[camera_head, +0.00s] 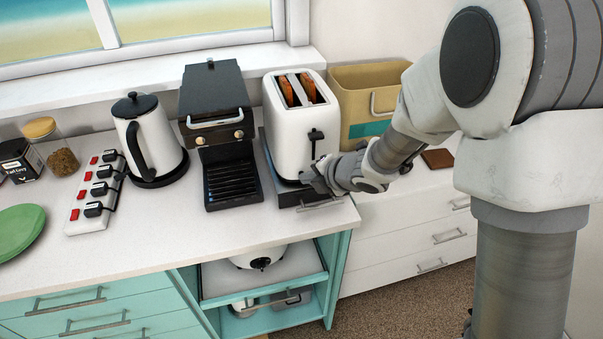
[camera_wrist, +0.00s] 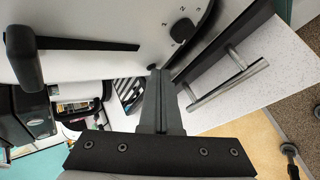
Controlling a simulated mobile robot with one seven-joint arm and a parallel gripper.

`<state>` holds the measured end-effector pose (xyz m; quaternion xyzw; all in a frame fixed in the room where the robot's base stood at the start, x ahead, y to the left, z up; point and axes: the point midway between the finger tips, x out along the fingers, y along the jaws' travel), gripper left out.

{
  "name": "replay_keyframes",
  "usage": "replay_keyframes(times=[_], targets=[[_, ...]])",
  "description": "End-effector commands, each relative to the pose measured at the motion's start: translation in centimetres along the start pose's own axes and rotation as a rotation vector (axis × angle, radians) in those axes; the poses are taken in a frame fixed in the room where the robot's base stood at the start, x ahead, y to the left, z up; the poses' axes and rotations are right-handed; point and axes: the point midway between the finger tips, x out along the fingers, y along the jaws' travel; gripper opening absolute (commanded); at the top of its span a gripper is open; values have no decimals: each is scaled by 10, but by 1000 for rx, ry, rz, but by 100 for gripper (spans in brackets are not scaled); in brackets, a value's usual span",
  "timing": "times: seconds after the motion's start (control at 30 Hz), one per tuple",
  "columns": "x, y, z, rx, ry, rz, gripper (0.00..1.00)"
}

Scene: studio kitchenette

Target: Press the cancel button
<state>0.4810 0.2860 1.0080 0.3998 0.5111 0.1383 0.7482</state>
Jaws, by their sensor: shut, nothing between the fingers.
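The white toaster (camera_head: 285,120) stands on the counter with two browned slices of toast in its top slots. Its black lever (camera_head: 316,136) is high on the front face. In the wrist view the white toaster face (camera_wrist: 110,18) fills the top, with the lever knob (camera_wrist: 24,55) at the left and a round black dial (camera_wrist: 182,30) with small numbers. My gripper (camera_head: 308,183) is at the lower front of the toaster. In the wrist view my gripper (camera_wrist: 160,74) is shut and empty, its tips close to the face below the dial. I cannot make out a cancel button; contact is unclear.
A toaster tray with a metal handle (camera_head: 320,205) lies under the toaster. A tan bin (camera_head: 362,85) is behind my forearm. The counter front is clear.

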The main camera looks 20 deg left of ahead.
Motion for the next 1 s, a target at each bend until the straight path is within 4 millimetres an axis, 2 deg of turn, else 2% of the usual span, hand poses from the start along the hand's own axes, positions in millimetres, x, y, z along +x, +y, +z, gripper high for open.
replay_keyframes(times=[0.77, 1.0], targets=[[-11, -8, -8, 0, 0, 1, 0], [-25, -19, -18, 1, -1, 2, 0]])
